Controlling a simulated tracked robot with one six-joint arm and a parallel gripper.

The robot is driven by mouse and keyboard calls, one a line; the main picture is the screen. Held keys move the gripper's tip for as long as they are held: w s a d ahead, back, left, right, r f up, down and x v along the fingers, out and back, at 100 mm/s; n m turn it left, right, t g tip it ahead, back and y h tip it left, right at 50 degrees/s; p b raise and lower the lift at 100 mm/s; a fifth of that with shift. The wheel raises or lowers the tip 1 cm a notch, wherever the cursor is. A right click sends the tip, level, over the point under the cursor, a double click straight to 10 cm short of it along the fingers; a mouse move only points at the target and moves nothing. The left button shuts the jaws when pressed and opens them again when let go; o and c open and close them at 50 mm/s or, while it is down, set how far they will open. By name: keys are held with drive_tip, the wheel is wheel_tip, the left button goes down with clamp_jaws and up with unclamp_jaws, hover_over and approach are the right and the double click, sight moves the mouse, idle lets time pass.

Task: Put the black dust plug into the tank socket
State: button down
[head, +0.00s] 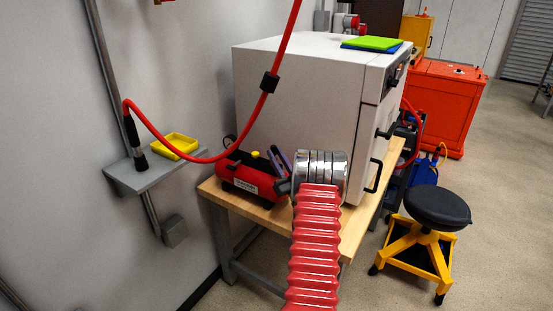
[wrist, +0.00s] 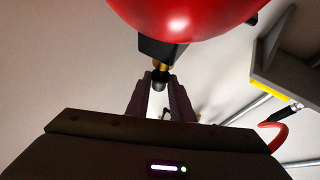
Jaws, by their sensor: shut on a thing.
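The red tank (head: 245,176) lies on the wooden bench and fills the top of the wrist view (wrist: 190,15). A black block (wrist: 160,50) with a brass-coloured tank socket (wrist: 161,67) sits on its near side. My gripper (wrist: 160,82) is shut on the black dust plug (wrist: 160,85), a small dark tip between the two purple fingers. The plug is in line with the socket and very close to it. I cannot tell whether it touches or is inside. In the head view my gripper (head: 278,158) is beside the tank's right end, and the plug is hidden.
A large white cabinet (head: 300,95) stands behind on the bench (head: 352,222). A red hose (head: 205,160) hangs in front of the wall near a grey shelf (head: 150,178) with a yellow tray (head: 174,146). A black-seated stool (head: 438,208) stands on the right floor.

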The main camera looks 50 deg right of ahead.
idle(0.7)
drive_tip(key=c, duration=1.8)
unclamp_jaws()
drive_tip(key=shift+c, duration=0.2)
drive_tip(key=v, duration=1.1)
